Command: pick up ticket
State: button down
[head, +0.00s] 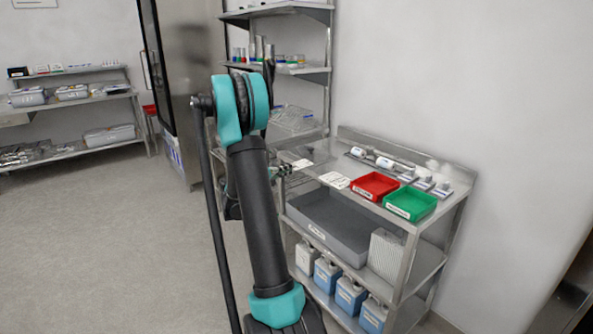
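A white ticket-like card (334,180) lies flat on the top shelf of the steel table (420,229), left of the red tray. A second small white card (302,163) shows farther left, close to the tip of my gripper (287,169). I cannot tell whether that card lies on the table or touches the fingers. My gripper is at the table's left end, partly hidden behind my arm. Its fingers are too small to show whether they are open or shut.
A red tray (374,186) and a green tray (410,204) stand right of the cards. Small devices (380,160) line the back. A grey bin (345,228) and several blue-and-white jugs (327,274) fill the lower shelves. The floor (110,250) at left is clear.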

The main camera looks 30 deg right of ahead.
jog(key=shift+s+a+r, duration=0.1)
jog(key=shift+a+r, duration=0.15)
jog(key=shift+a, duration=0.45)
jog(key=shift+s+a+r, duration=0.1)
jog(key=shift+a+r, duration=0.15)
jog(key=shift+a, duration=0.4)
jog(key=shift+w, duration=0.1)
